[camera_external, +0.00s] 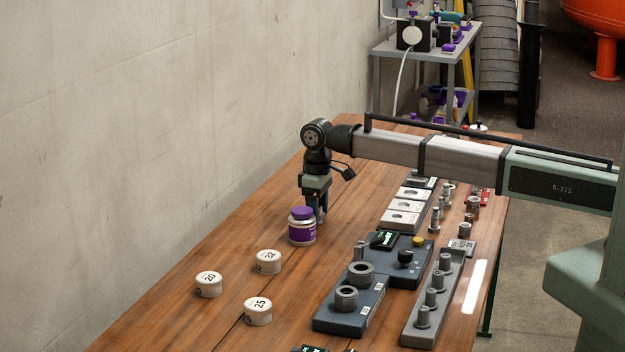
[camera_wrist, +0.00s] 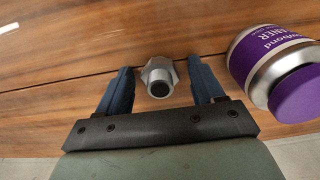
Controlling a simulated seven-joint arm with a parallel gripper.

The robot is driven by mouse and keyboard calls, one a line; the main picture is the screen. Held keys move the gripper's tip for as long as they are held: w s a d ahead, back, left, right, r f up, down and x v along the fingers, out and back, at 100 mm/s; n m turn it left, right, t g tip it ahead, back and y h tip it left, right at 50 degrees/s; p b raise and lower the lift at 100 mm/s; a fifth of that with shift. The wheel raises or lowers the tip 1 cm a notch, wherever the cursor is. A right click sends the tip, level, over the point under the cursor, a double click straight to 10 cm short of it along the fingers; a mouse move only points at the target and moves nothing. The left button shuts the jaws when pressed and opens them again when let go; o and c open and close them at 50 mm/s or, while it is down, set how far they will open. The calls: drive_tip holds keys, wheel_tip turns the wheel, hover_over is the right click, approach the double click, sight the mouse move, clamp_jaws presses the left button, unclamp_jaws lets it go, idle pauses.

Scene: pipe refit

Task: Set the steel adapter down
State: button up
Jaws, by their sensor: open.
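The steel adapter (camera_wrist: 159,77) is a small silver fitting with a hex collar and a dark round bore facing the wrist camera. It stands on the wooden table between the two blue fingers of my gripper (camera_wrist: 160,67). The fingers are open, with a visible gap on each side of the adapter. In the external view my gripper (camera_external: 317,207) points down, low over the table, just behind a purple-capped can. The adapter is mostly hidden there by the can and the fingers.
The purple-capped cleaner can (camera_external: 302,228) stands close beside my gripper; it also shows at right in the wrist view (camera_wrist: 283,75). White numbered caps (camera_external: 257,311) lie at front left. Dark fixture blocks (camera_external: 350,308) and a grey rack of fittings (camera_external: 430,310) stand right.

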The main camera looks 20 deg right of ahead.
wheel_tip(320, 180, up, 12)
idle(0.6)
